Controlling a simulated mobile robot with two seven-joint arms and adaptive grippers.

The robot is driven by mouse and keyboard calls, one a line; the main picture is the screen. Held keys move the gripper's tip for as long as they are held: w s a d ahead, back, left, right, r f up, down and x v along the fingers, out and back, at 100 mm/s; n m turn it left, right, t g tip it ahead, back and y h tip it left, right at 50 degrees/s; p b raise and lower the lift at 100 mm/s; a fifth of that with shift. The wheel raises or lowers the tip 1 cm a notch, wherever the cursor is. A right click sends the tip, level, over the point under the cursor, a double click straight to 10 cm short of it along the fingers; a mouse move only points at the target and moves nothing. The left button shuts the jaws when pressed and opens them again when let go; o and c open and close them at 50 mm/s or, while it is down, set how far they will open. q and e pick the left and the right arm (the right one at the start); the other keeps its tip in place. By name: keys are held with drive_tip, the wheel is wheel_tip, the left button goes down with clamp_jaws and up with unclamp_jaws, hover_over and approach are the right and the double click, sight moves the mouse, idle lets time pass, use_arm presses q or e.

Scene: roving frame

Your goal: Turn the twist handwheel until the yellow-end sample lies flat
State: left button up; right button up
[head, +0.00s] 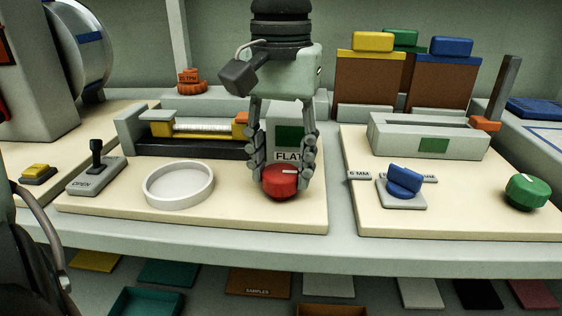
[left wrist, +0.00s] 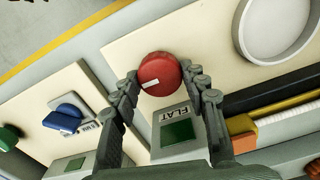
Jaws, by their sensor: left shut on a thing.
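The red handwheel (head: 280,182) sits on the cream panel in front of a plate marked FLAT with a green window (head: 290,137). My left gripper (head: 283,178) comes down over it and is shut on it, one finger on each side. Behind and to the left, a pale sample (head: 200,126) spans a dark fixture, with a yellow end (head: 157,116) at left and orange (head: 241,119) at right. My right gripper is not in view.
A white round dish (head: 178,198) and a black lever (head: 96,160) marked OPEN stand left of the handwheel. To the right are a blue knob (head: 404,181), a green knob (head: 527,191) and a slotted grey block (head: 432,139).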

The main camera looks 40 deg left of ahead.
sight(281, 172)
use_arm(q)
drive_tip(key=o, duration=1.2)
drive_tip(key=shift+c, duration=0.2)
wheel_tip(281, 172, up, 12)
